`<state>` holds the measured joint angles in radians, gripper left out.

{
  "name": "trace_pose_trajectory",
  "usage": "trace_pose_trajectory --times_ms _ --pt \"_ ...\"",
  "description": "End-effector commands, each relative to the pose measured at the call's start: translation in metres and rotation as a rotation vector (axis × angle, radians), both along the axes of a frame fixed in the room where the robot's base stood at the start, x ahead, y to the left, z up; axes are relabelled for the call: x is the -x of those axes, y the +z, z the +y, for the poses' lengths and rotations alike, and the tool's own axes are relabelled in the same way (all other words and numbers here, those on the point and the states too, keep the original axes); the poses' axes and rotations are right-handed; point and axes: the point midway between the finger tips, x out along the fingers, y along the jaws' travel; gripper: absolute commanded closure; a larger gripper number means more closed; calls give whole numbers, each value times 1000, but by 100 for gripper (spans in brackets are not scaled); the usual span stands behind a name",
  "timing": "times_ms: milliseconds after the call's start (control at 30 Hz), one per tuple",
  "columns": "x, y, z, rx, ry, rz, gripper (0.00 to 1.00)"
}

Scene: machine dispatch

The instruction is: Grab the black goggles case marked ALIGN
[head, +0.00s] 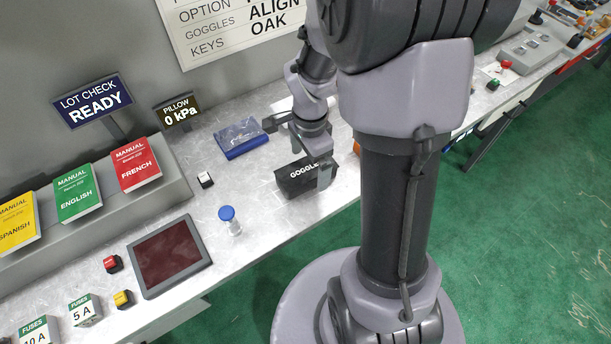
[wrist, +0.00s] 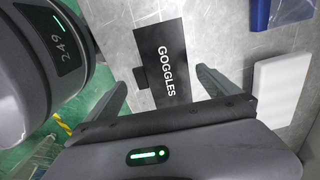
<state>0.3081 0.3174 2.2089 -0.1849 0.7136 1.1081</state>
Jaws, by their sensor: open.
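The black goggles case (head: 293,184) lies on the grey bench near its front edge. White lettering on it reads GOGGLES; no ALIGN mark is readable on it. My gripper (head: 297,156) is over the case, open, with one finger toward the back and one at the case's right end, partly covering it. In the wrist view, the case (wrist: 163,50) lies between the two spread fingers of my gripper (wrist: 160,80), with a small dark tab on its left side. I see no finger closed on it.
A blue tray with a clear bag (head: 241,137) lies behind left of the case. A blue-capped bottle (head: 230,220) and a dark tablet (head: 170,256) are to the left. A white block (wrist: 282,88) lies right of the gripper in the wrist view. A wall sign (head: 232,25) includes ALIGN.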

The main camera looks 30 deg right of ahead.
Motion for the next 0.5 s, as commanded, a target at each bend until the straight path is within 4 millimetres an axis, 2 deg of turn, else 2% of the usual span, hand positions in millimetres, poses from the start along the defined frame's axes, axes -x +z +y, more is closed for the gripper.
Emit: trace_pose_trajectory --times_ms 100,200,367,400,500 --pt "-2 -29 1 -2 1 3 0" --pt "-1 -44 0 -1 0 3 0" --pt "-2 -42 0 -1 0 1 0" --pt "-2 -42 0 -1 0 1 2" --pt "-2 -41 0 -1 0 1 22"
